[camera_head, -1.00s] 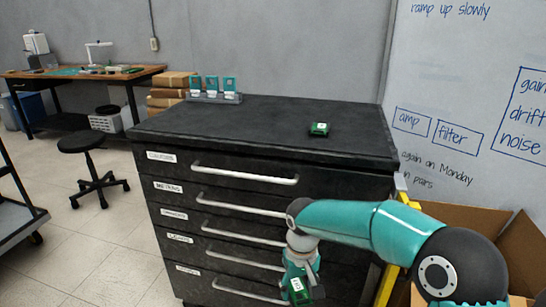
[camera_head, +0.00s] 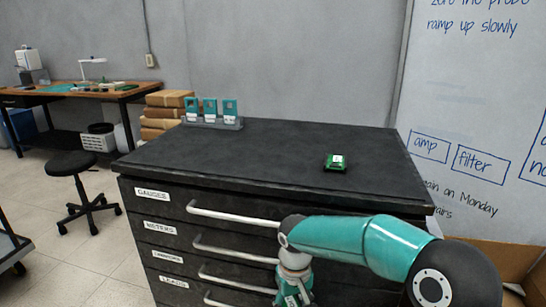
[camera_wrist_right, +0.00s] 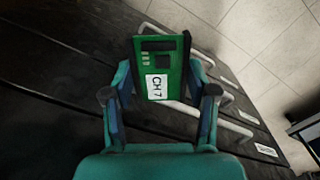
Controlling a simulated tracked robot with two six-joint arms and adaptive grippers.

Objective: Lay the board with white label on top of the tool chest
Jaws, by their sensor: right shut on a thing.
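A green board with a white label reading "CH 7" (camera_wrist_right: 157,88) is held in my right gripper (camera_wrist_right: 158,96), whose two fingers sit at its side edges in the right wrist view. In the head view the same gripper (camera_head: 292,292) is at the bottom edge, in front of the drawers and below the chest's top; most of the board is cut off there. The black tool chest (camera_head: 235,150) has a flat dark top. Another small green board with a white mark (camera_head: 335,163) lies on its right part. My left gripper is not in view.
A rack with several teal tags (camera_head: 212,121) stands at the top's back left corner. The middle of the top is clear. Drawer handles (camera_head: 235,215) stick out in front. A cardboard box (camera_head: 490,262) is at the right; a stool (camera_head: 75,165) stands left.

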